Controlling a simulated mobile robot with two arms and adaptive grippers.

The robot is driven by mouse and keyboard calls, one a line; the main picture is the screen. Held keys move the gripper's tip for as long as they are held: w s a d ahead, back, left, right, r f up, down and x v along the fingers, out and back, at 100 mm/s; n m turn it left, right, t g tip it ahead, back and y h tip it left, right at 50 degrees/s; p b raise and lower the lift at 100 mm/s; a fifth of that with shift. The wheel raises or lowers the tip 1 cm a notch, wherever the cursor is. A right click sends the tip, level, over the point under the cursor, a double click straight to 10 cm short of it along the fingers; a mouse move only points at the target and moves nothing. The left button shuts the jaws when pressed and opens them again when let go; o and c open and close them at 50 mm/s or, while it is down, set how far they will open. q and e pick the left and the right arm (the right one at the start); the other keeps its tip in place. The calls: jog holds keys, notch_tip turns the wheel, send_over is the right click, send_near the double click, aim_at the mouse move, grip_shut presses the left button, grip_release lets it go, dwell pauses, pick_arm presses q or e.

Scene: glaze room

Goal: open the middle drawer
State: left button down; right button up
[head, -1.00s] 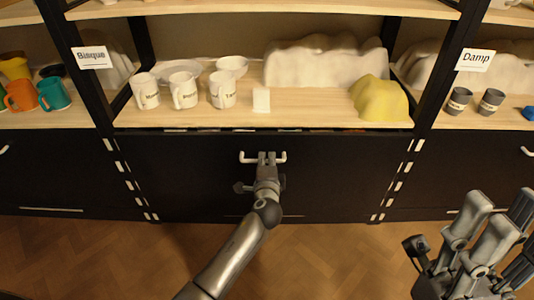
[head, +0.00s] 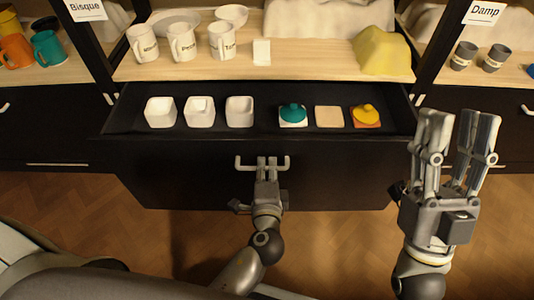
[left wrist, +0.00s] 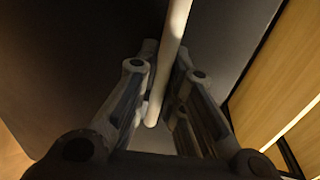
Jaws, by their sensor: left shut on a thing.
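The black middle drawer (head: 160,180) is pulled well out from under the shelf and its inside shows. Its white handle (head: 244,166) is on the front panel. My left gripper (head: 266,160) is shut on the middle of the handle. In the left wrist view the white handle bar (left wrist: 176,35) runs between the two fingers (left wrist: 160,85). My right gripper (head: 457,122) is open and empty, raised with fingers up near the drawer's right end.
In the drawer are three white square cups (head: 199,111), a teal-topped piece (head: 293,113), a wooden tile (head: 329,117) and a yellow-topped piece (head: 366,115). Mugs (head: 181,42) and a yellow lump (head: 383,52) stand on the shelf above. Wooden floor (head: 335,235) lies in front.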

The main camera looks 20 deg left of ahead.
pick_arm(q)
jog(key=shift+s+d, duration=0.15)
jog(key=shift+s, duration=0.3)
jog(key=c, duration=1.5)
grip_release()
jog(key=v, duration=1.2)
